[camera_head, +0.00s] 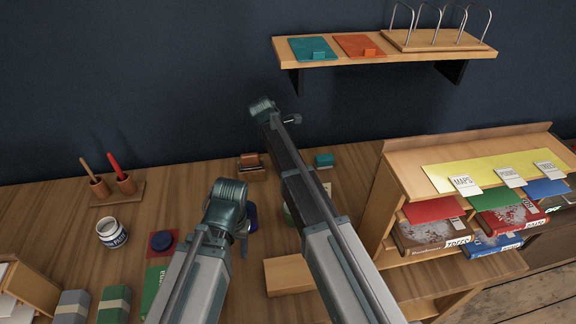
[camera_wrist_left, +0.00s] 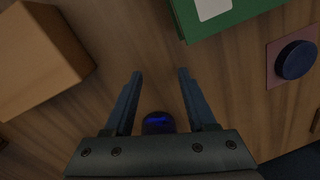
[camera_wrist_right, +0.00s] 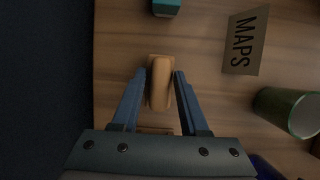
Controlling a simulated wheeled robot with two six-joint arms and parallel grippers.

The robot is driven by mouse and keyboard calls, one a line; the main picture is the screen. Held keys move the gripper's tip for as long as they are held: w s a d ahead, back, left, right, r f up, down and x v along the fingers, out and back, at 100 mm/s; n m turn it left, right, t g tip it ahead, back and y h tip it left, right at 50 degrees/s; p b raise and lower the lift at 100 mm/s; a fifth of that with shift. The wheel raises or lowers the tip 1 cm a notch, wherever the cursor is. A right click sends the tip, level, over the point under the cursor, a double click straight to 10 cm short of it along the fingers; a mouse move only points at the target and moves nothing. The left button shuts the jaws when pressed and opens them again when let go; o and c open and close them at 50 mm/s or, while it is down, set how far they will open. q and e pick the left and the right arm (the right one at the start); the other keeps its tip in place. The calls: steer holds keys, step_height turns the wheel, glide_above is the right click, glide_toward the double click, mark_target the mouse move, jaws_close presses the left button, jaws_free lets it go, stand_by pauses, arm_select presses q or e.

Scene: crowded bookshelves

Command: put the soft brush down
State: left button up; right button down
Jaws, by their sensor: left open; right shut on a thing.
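The soft brush, with a light wooden handle (camera_wrist_right: 160,85), is between the fingers of my right gripper (camera_wrist_right: 159,74), which is shut on it. In the head view the brush (camera_head: 249,160) shows at a small wooden rest (camera_head: 251,175) near the back of the desk. I cannot tell whether it touches the rest. My right arm hides part of the area. My left gripper (camera_wrist_left: 160,72) is open and empty over the desk. A dark blue round object (camera_wrist_left: 157,122) shows between its fingers, lower down; its bristles or contents are not clear.
A MAPS card (camera_wrist_right: 244,40), a green cup (camera_wrist_right: 290,110) and a teal block (camera_wrist_right: 166,7) lie near the right gripper. A shelf unit (camera_head: 400,160) is at right.

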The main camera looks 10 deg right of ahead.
arm_select(q)
steer(key=shift+f, duration=0.15)
arm_select(e)
steer(key=shift+f, duration=0.2)
arm_select(q)
steer(key=shift+f, duration=0.2)
arm_select(e)
steer(key=shift+f, duration=0.2)
steer(key=shift+c, duration=2.1)
jaws_free()
arm_select(q)
steer(key=shift+r, duration=0.1)
arm_select(e)
steer(key=shift+r, duration=0.15)
arm_select(q)
steer(key=shift+r+p, duration=0.45)
steer(key=shift+p, duration=0.05)
arm_select(e)
steer(key=shift+a+r, duration=0.1)
steer(key=shift+r, duration=0.35)
arm_select(q)
step_height(320, 180, up, 10)
steer(key=p, duration=1)
steer(key=shift+r, duration=0.2)
arm_select(e)
steer(key=v, duration=1.1)
steer(key=shift+a, duration=0.15)
